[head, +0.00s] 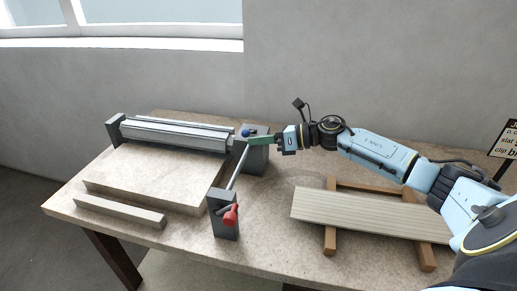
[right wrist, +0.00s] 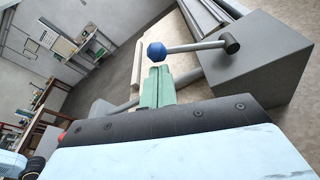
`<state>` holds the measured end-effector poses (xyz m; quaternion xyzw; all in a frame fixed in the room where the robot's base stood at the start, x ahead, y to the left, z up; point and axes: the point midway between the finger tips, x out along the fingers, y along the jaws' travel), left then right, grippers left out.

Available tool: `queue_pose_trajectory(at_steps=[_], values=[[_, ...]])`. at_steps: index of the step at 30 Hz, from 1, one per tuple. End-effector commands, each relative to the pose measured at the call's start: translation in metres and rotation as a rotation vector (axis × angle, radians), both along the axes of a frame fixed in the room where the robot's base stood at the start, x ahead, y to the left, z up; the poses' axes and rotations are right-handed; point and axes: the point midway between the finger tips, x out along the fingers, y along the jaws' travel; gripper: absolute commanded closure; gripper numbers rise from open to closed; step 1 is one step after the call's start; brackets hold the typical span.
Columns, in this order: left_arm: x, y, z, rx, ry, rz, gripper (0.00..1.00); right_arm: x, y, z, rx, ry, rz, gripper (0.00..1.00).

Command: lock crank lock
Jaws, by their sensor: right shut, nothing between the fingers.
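A lever with a blue knob (head: 246,132) sits on the rear grey block (head: 258,157); in the right wrist view the blue knob (right wrist: 157,51) ends a grey rod (right wrist: 190,46) that runs to a dark hub (right wrist: 230,40) on the block. A red handle (head: 231,215) is on the front grey post (head: 218,200). A thin metal bar (head: 239,166) spans from post to block. My right gripper (head: 252,141), with green fingers, is shut and empty beside the blue knob; its fingertips (right wrist: 158,70) lie just short of the knob. My left gripper is out of view.
A long metal profile roller (head: 175,134) lies at the table's back left. A pale board (head: 150,180) and a loose strip (head: 118,211) lie in front of it. Slats (head: 360,213) rest on wooden supports (head: 330,238) at right. A sign (head: 506,140) stands at far right.

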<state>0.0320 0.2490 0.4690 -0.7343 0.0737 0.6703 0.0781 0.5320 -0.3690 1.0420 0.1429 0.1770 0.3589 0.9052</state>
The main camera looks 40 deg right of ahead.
Motion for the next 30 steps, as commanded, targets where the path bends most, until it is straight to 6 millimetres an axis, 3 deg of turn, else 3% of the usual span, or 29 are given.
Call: queue_pose_trajectory(at_steps=[12,30], values=[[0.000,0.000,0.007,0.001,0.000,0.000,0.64,0.011,-0.012,0.029,0.273,0.229,-0.003,1.00],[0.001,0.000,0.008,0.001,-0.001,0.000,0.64,0.018,-0.021,0.039,0.424,0.360,-0.001,1.00]])
